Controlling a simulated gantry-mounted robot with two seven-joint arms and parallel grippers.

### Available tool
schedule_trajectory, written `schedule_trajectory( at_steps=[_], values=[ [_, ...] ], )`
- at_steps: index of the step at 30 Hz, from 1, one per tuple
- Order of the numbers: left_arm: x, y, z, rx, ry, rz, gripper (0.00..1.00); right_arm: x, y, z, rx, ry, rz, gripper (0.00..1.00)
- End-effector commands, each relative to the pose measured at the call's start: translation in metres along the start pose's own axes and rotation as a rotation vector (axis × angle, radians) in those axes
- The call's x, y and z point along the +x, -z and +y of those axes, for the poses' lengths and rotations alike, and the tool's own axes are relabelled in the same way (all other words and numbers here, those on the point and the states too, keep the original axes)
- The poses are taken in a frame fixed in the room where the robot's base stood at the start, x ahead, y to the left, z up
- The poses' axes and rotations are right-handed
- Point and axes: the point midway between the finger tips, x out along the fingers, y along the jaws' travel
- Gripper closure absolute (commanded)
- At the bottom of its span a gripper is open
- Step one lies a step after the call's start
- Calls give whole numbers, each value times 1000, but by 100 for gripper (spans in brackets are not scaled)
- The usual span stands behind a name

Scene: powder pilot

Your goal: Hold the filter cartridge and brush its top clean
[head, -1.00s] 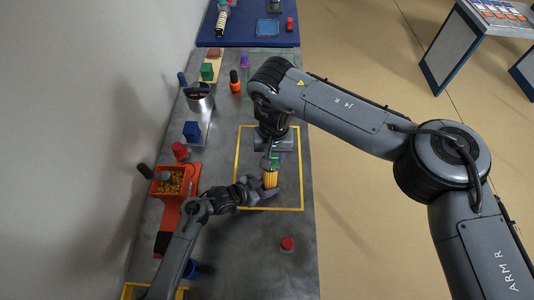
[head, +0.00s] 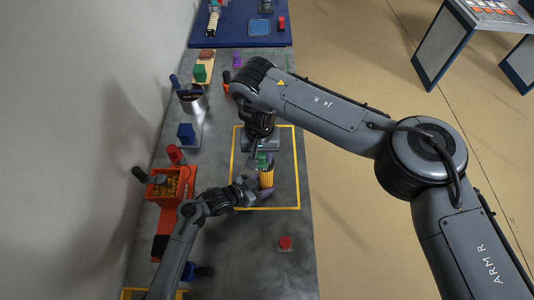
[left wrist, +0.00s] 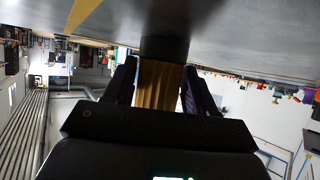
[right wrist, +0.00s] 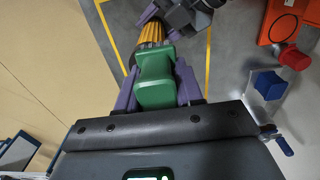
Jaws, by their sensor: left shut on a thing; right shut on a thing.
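The filter cartridge (head: 267,180) is yellow and ribbed, inside the yellow outline on the grey bench. My left gripper (left wrist: 158,88) is shut on it from the side; the left wrist view shows its ribbed body (left wrist: 158,75) between the fingers, with a dark end beyond. The brush has a green handle (right wrist: 155,85), and my right gripper (right wrist: 157,92) is shut on it. In the head view the green brush (head: 262,158) is at the cartridge's top end. The bristles are hidden, so I cannot tell whether they touch.
A yellow outline (head: 299,180) marks the bench's work area. A red button (head: 285,243) stands near the front. Along the left side are an orange bin (head: 160,190), a blue block (head: 186,131) and a metal cup (head: 193,102). The bench's right front is mostly clear.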

Motion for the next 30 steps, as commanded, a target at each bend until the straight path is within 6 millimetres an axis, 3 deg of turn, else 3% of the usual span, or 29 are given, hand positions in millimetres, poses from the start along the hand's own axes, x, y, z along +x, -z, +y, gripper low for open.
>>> schedule_trajectory(
  at_steps=[10, 21, 30],
  values=[
    [0, 0, 0, 1, 0, 1, 61, 2, -1, -1, -1, 1, -3, 100],
    [0, 0, -1, 0, 2, 1, 61, 1, -1, 25, 1, -2, -2, 100],
    [0, 0, -1, 0, 2, 0, 61, 0, -1, 30, 1, -1, -1, 100]
  ],
)
